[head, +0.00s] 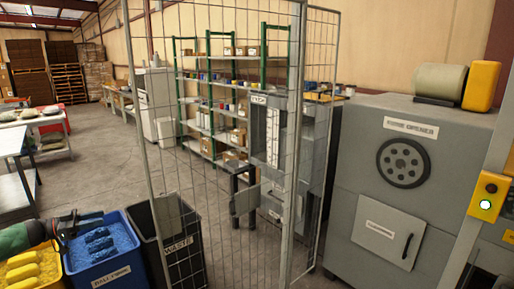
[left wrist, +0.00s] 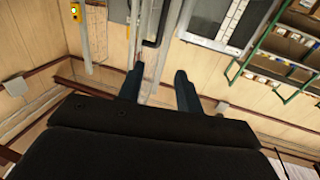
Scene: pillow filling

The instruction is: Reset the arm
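My left gripper (head: 86,222) is at the lower left of the head view, over the blue bin (head: 112,268) of blue pieces. In the left wrist view its two dark fingers (left wrist: 158,84) stand apart with nothing between them, so it is open and empty. The wrist camera looks past the fingers at walls, shelving and a grey panel, tilted. My right gripper is in neither view.
A yellow bin (head: 30,270) and a black waste bin (head: 176,250) flank the blue bin. A wire mesh fence (head: 235,150) stands ahead. A large grey machine (head: 350,205) fills the right. Tables (head: 55,130) stand at the left, with open floor beyond.

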